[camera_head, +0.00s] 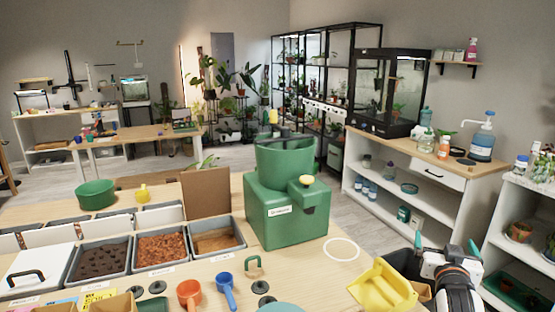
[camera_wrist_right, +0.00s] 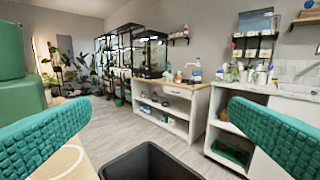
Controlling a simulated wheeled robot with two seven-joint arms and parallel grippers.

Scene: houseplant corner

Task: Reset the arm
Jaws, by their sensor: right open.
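My right gripper (camera_head: 446,245) is at the lower right of the head view, beyond the table's right edge. Its two green fingers stand wide apart in the right wrist view (camera_wrist_right: 160,112), with nothing between them. A dark bin (camera_wrist_right: 150,165) shows below and between the fingers in that view; its side also shows beside the gripper in the head view (camera_head: 400,262). My left gripper is not in view.
A white ring (camera_head: 341,249) marks bare tabletop. A shelf unit (camera_head: 430,180) stands beyond.

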